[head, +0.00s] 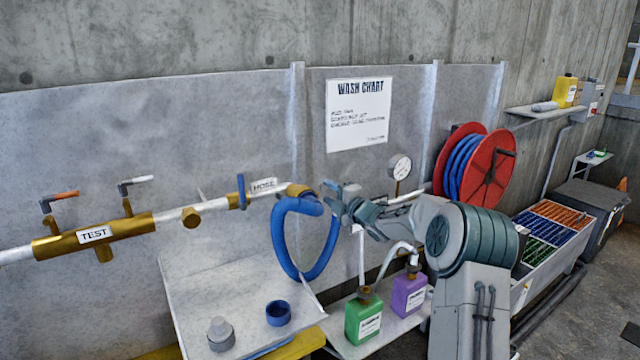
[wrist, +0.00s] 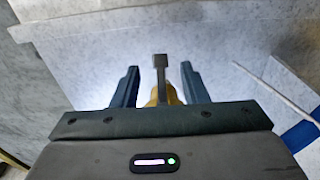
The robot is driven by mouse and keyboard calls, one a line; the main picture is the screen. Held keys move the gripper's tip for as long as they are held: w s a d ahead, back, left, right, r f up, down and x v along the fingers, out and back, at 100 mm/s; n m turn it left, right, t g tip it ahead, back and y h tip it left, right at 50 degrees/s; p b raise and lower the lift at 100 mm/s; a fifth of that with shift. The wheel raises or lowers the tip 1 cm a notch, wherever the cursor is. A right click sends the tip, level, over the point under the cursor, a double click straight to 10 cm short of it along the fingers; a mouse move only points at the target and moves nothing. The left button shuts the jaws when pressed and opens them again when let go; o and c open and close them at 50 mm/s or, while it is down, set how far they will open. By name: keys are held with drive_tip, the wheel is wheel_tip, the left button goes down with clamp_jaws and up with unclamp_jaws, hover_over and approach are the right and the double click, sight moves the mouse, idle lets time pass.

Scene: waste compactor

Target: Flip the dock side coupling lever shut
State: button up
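In the head view a brass coupling (head: 298,190) joins the white pipe labelled HOSE to a looped blue hose (head: 283,238). My gripper (head: 330,197) is just right of that coupling. In the wrist view my gripper (wrist: 160,68) is open, with two dark fingers apart. A thin grey lever (wrist: 160,72) stands between the fingers, with space on both sides. Behind it is a brass body (wrist: 174,92), partly hidden by the gripper. The lever cannot be made out in the head view, and I cannot tell if it is the dock side one.
A brass TEST manifold (head: 95,236) with an orange-tipped and a white-tipped lever is at left. A sloped grey tray (head: 200,285) holds a blue ring (head: 278,313) and a grey fitting (head: 220,334). Green (head: 364,318) and purple (head: 409,292) bottles stand below my arm.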

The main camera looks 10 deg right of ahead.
sight(320, 187)
drive_tip(key=shift+p+x, duration=0.9)
drive_tip(key=shift+x, duration=1.85)
clamp_jaws()
